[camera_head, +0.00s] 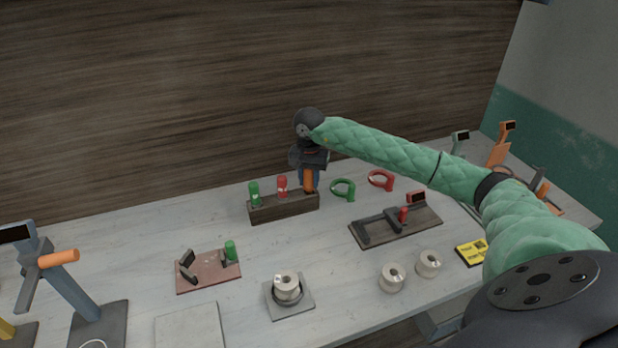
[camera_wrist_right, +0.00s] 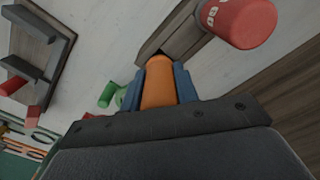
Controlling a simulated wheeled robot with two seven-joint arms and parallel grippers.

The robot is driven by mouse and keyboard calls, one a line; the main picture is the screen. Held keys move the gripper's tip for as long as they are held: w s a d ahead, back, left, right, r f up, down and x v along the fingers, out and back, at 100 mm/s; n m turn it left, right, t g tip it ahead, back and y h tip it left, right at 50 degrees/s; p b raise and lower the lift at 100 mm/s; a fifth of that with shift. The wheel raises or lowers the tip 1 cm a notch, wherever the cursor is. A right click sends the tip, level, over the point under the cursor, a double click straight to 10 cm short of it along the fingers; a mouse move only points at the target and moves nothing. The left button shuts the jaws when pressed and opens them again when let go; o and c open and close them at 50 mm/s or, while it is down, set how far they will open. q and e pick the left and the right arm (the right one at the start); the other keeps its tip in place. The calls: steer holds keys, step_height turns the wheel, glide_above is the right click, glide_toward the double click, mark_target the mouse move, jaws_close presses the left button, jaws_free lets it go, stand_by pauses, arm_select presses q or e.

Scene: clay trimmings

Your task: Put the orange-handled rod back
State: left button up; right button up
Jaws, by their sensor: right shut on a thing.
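The orange-handled rod (camera_head: 308,180) is upright at the right end of a dark wooden block (camera_head: 270,209). My right gripper (camera_head: 309,172) is shut on its orange handle, which also shows between the blue fingers in the right wrist view (camera_wrist_right: 158,85). The rod's lower end is hidden, so I cannot tell how deep it sits. A red-handled rod (camera_head: 282,186) and a green-handled rod (camera_head: 254,194) stand in the same block to the left. The red handle is close by in the right wrist view (camera_wrist_right: 240,20). My left gripper is not in view.
Green (camera_head: 343,189) and red (camera_head: 381,180) ring-shaped tools lie right of the block. A dark fixture board (camera_head: 420,224) and pale spools (camera_head: 392,278) are nearer. A reddish board (camera_head: 207,277) lies front left. A blue-grey stand (camera_head: 70,285) with an orange grip is far left.

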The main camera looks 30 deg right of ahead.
steer(key=shift+f, duration=0.35)
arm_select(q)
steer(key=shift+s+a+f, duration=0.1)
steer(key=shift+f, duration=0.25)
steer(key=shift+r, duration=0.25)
arm_select(e)
steer(key=shift+f, duration=0.1)
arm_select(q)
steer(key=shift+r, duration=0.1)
